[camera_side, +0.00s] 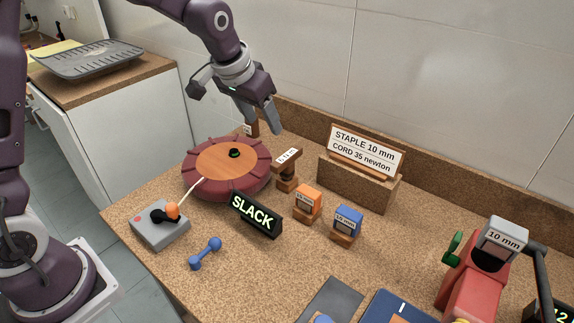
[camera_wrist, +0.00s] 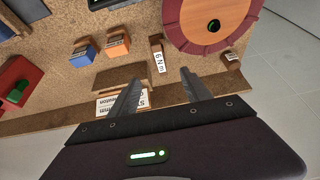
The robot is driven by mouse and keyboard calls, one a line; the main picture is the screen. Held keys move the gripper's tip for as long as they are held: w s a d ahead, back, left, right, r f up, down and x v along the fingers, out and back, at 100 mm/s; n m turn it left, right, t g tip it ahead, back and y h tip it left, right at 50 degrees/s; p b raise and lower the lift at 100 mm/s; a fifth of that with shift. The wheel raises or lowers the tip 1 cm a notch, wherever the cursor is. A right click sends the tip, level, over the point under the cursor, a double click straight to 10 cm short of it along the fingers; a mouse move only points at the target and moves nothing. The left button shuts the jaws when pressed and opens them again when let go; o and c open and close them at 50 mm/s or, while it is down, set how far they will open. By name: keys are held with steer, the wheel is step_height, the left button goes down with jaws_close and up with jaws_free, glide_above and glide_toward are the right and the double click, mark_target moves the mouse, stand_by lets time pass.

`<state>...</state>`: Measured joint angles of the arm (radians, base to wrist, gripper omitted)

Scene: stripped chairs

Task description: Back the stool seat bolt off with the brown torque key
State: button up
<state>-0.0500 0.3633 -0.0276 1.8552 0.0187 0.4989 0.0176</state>
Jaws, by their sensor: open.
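The stool seat (camera_side: 195,184) is a round maroon cushion with an orange wooden disc. Its dark bolt (camera_side: 234,153) sits at the centre and shows in the wrist view (camera_wrist: 213,25). A brown key (camera_side: 287,184) stands upright right of the seat; its label reads 6 N m in the wrist view (camera_wrist: 158,60). A second brown labelled piece (camera_side: 253,128) stands behind the seat, partly hidden by my fingers, and shows in the wrist view (camera_wrist: 232,57); its label is unreadable. My gripper (camera_side: 260,121) is open and empty above the back of the bench, behind the 6 N m key.
A sign (camera_side: 364,150) reading STAPLE 10 mm, CORD 35 newton stands at the back. A SLACK display (camera_side: 256,213), orange block (camera_side: 307,202) and blue block (camera_side: 347,221) stand in front.

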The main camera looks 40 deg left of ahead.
glide_above(290, 165)
steer(key=a, duration=0.2)
steer(key=f, duration=1.1)
steer(key=shift+s+f, duration=0.3)
steer(key=shift+f, duration=0.05)
steer(key=x, duration=0.5)
steer(key=s+x, duration=0.1)
steer(key=x, duration=0.1)
steer(key=shift+w+d+f, duration=0.2)
steer(key=shift+d+f, duration=0.15)
steer(key=shift+f, duration=0.2)
jaws_close()
